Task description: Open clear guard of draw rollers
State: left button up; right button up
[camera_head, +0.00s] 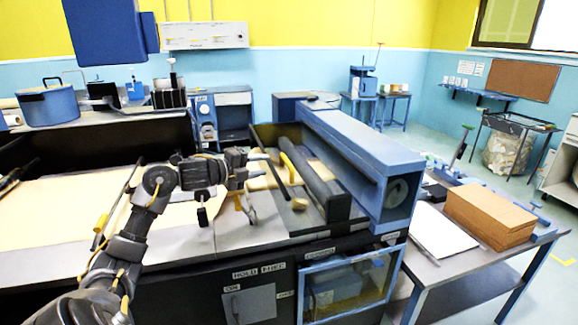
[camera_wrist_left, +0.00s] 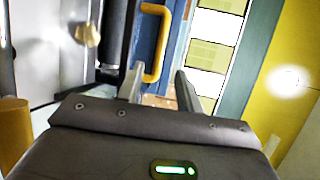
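The draw rollers lie on top of the machine; a long dark roller (camera_head: 318,182) shows beside the blue housing. A curved yellow handle (camera_head: 291,168) stands near it, and it also shows in the left wrist view (camera_wrist_left: 156,44) on a blue bar (camera_wrist_left: 148,28). The clear guard's panel itself is hard to make out. My left gripper (camera_head: 262,168) is just left of the handle in the head view. In the left wrist view its two fingers (camera_wrist_left: 160,88) are apart and empty, with the handle ahead of them, close to the left finger. My right gripper is not in view.
A blue housing (camera_head: 362,160) runs along the machine's right side. A blue-framed clear window (camera_head: 348,288) is in the front, beside a labelled panel. Tan paper (camera_head: 60,215) covers the left bed. A side table holds a brown stack (camera_head: 490,212) and white sheets (camera_head: 440,232).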

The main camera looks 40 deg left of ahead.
aim_at(285, 161)
pick_arm(q)
jog(key=p+x, duration=0.3)
jog(key=x, duration=0.6)
jog(key=shift+w+r+p, duration=0.1)
jog(key=shift+p, duration=0.25)
jog(key=shift+x, duration=0.75)
jog(key=shift+c, duration=0.2)
grip_shut()
